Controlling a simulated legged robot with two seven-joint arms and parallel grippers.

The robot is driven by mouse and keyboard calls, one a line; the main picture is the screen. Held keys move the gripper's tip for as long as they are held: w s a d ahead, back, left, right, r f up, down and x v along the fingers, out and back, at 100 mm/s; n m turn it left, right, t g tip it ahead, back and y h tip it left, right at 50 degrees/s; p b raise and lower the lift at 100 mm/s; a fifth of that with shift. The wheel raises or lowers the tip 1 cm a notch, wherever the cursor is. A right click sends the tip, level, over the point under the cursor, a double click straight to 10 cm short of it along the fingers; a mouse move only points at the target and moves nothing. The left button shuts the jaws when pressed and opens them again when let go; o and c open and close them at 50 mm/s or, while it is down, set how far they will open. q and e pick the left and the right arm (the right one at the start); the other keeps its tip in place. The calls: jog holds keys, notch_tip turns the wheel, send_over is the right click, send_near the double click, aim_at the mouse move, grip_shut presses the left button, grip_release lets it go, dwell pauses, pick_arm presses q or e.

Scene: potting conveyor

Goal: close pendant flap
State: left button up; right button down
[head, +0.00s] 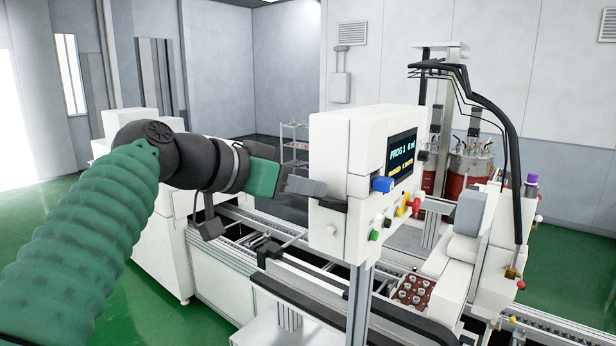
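The pendant (362,140) is a white box on a post in the middle of the view, with a lit screen (401,158) on its right-hand face. A blue knob and coloured buttons sit below the screen. My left gripper (312,188) reaches in from the left, its grey fingertips at the pendant's left face. The fingers overlap in this view, so their opening is hidden, and I cannot tell whether they touch the pendant. A dark grey strip (333,206) shows just below the fingertips. I cannot clearly make out the flap or its angle. My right gripper is out of view.
The conveyor (225,258) runs below and behind the pendant. A red tray (413,290) of small round items lies at the lower right, beside a white machine (500,240) with black cables. Red-filled vessels (470,170) stand behind. Green floor is clear at left.

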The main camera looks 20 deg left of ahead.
pick_arm(q)
jog(key=shift+w+d+f, duration=0.2)
jog(key=shift+w+d, duration=0.25)
jog(key=shift+d, duration=0.25)
jog(key=shift+w+d, duration=0.1)
jog(key=shift+d, duration=0.3)
jog(key=shift+c, duration=0.9)
jog(key=shift+w+d, duration=0.1)
jog(key=shift+d, duration=0.2)
jog(key=c, duration=0.5)
jog(key=shift+a, duration=0.2)
grip_shut()
jog(key=shift+w+a, duration=0.1)
jog(key=shift+a, duration=0.35)
jog(key=shift+d, duration=0.35)
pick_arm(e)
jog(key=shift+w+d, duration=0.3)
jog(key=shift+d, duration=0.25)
pick_arm(q)
jog(key=shift+a, duration=0.15)
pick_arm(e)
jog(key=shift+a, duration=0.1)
